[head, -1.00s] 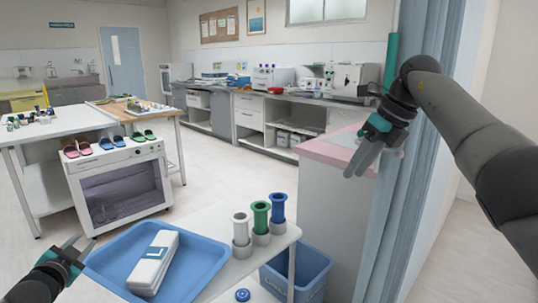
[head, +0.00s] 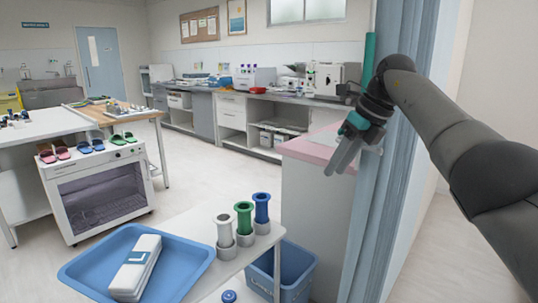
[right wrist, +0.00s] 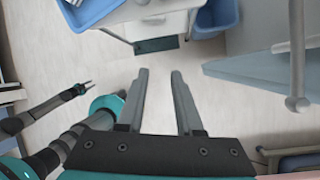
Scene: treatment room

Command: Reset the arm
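My right gripper (head: 341,168) is raised at the right of the head view, in front of the pink-topped counter and the blue door frame. Its two fingers stand apart and hold nothing; in the right wrist view the open fingers (right wrist: 160,75) point over bare floor. My left gripper is out of the head view. In the right wrist view it shows small at the left (right wrist: 85,87), with its fingers slightly apart and nothing seen between them.
The blue frame (head: 375,220) is close to my right arm.

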